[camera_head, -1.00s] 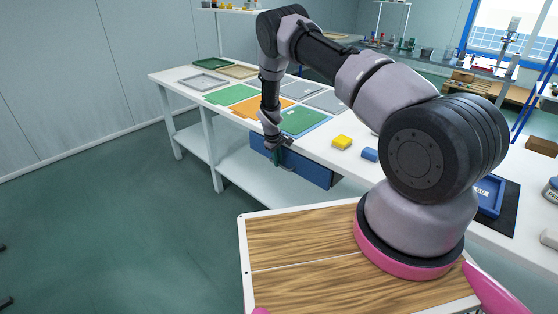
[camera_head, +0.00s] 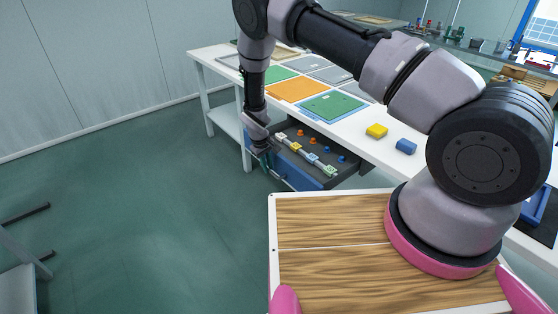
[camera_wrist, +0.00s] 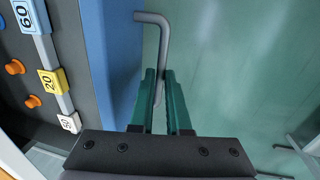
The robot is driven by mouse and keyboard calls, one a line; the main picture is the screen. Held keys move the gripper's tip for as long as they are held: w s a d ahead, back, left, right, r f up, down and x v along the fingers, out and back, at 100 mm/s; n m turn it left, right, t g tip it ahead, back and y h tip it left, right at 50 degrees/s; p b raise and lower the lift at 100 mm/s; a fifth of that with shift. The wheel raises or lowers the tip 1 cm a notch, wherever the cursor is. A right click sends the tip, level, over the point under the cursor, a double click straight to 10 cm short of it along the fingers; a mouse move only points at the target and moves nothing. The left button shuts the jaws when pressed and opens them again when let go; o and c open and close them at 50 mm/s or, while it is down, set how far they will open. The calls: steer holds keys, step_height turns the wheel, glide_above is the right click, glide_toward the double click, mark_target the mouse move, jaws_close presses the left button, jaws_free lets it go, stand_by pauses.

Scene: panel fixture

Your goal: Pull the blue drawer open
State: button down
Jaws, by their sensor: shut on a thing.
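The blue drawer (camera_head: 300,176) is pulled out from under the white table, and its dark inside shows. Its blue front also shows in the wrist view (camera_wrist: 112,60). My gripper (camera_head: 268,163) is at the drawer's front. In the wrist view my gripper's green fingers (camera_wrist: 160,100) are shut on the grey bar handle (camera_wrist: 163,40), whose bent end sticks out beyond the fingertips. Inside the drawer are several orange and blue knobs and a row of labelled blocks, including a yellow block marked 20 (camera_wrist: 50,82).
The white table (camera_head: 370,148) carries green, orange and grey panels, a yellow block (camera_head: 377,131) and a blue block (camera_head: 406,146). My wood-topped base is close to the drawer's right end. The green floor at left is mostly clear.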

steer(key=shift+s+a, duration=0.75)
steer(key=shift+a, duration=0.25)
steer(key=c, duration=0.9)
jaws_free()
steer(key=r, duration=0.3)
steer(key=a+r, duration=0.1)
steer(key=r, duration=0.3)
steer(key=s+r, duration=0.1)
steer(key=r, duration=0.2)
steer(key=shift+a+r, duration=0.3)
